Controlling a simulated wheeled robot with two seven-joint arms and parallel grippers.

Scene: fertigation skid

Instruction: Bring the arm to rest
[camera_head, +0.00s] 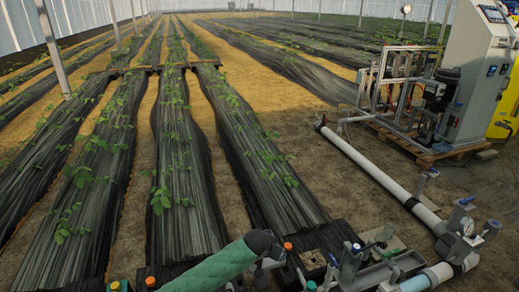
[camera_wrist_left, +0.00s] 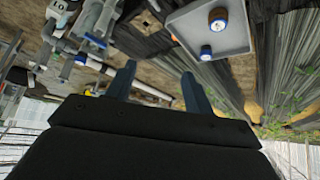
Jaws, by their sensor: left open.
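My left gripper (camera_wrist_left: 158,70) shows in the left wrist view with its two dark fingers apart. Nothing is between the fingertips, and dark ground lies beyond them. My right gripper is in neither view.
Pipework with valves and a gauge (camera_head: 468,228) fills the lower right of the head view. A white pipe (camera_head: 370,165) runs back to a framed skid and grey cabinet (camera_head: 480,75). A grey tray (camera_wrist_left: 235,42) holds two round blue-rimmed pieces.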

